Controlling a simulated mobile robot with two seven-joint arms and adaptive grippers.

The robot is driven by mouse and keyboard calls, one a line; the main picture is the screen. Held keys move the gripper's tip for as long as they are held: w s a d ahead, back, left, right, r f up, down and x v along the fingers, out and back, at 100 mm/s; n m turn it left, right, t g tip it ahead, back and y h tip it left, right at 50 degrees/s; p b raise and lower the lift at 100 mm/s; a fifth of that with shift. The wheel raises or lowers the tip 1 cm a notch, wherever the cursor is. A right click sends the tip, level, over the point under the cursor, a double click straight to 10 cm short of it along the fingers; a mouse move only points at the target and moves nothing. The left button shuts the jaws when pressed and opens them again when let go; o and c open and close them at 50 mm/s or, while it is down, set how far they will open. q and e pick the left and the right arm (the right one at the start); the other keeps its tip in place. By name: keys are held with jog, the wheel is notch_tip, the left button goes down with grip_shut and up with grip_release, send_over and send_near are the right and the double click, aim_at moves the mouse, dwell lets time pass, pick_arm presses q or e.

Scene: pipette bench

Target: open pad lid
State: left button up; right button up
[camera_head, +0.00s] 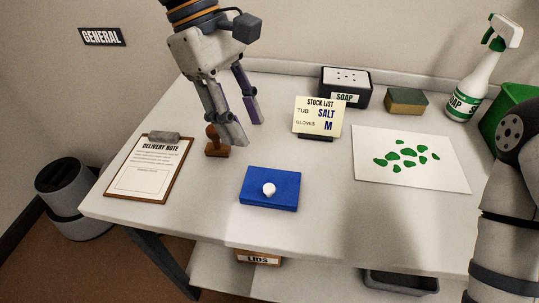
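The pad is a blue box with its lid (283,179) closed, lying flat on the bench. A white round knob (268,189) sits on top of the lid. My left gripper (247,134) points down from above, behind and to the left of the blue pad, apart from it. Its two fingers are spread with a gap between them, and nothing shows between them. A brown stamp (216,149) stands just left of the near finger; I cannot tell whether they touch. My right arm shows at the right edge, but its gripper is out of view.
A delivery-note clipboard (149,172) lies left on the bench (328,214). Behind the pad stand a stock list card (317,117), a soap box (345,88) and a sponge (406,101). A white sheet with green spots (440,174) lies right. A spray bottle (476,88) stands back right.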

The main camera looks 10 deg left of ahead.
aim_at(269, 187)
pick_arm(q)
jog(key=x, duration=1.1)
jog(key=shift+s+f, duration=0.2)
jog(key=shift+s, duration=0.2)
jog(key=shift+c, duration=0.4)
grip_shut()
